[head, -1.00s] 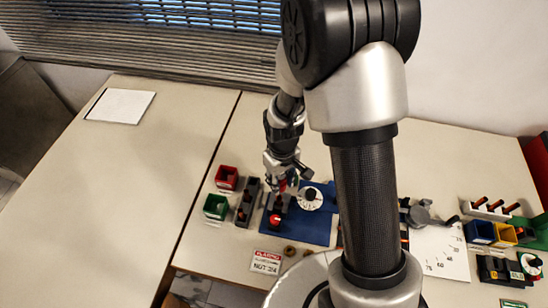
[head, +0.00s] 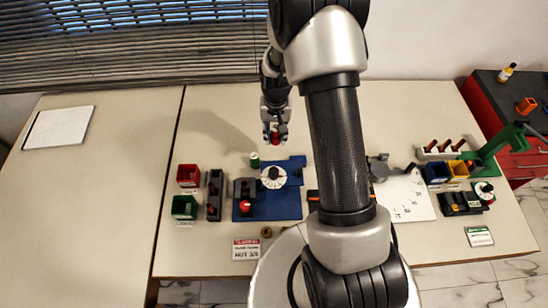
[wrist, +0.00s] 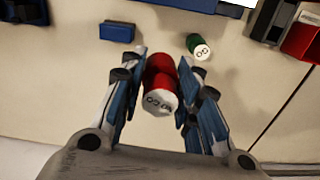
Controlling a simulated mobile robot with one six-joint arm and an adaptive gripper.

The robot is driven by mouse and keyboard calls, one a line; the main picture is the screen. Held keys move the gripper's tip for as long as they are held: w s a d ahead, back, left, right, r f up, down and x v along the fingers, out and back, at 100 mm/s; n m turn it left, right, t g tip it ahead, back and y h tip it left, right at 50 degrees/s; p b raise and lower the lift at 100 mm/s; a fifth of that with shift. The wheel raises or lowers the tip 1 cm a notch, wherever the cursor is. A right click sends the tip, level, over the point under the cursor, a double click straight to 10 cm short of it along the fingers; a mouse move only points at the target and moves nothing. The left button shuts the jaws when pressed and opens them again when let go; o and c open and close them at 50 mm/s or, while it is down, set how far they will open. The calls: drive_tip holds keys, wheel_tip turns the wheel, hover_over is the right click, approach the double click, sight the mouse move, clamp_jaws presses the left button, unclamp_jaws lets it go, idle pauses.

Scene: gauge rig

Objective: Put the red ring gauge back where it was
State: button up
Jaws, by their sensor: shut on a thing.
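My gripper (head: 275,137) is shut on a red rounded piece with a white marked end (wrist: 160,85), which I take to be the red ring gauge. It shows as a small red spot (head: 275,138) between the fingers in the head view. The gripper appears to be above bare table, behind the blue plate (head: 285,208). In the wrist view the white end faces the camera and the fingers stand on either side of the red body. A similar green piece with a white end (wrist: 199,47) stands on the table; it also shows in the head view (head: 254,160).
The blue plate carries a white dial (head: 273,176) and a dark block with a red knob (head: 245,206). Red (head: 188,175) and green (head: 184,207) bins and a dark rack (head: 214,195) stand left of it. My arm hides part of the table. The left table is mostly clear.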

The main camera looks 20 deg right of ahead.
wheel_tip(320, 180, down, 16)
drive_tip(key=b, duration=0.2)
drive_tip(key=shift+r+b, duration=0.15)
drive_tip(key=shift+b, duration=0.25)
drive_tip(key=o, duration=1.1)
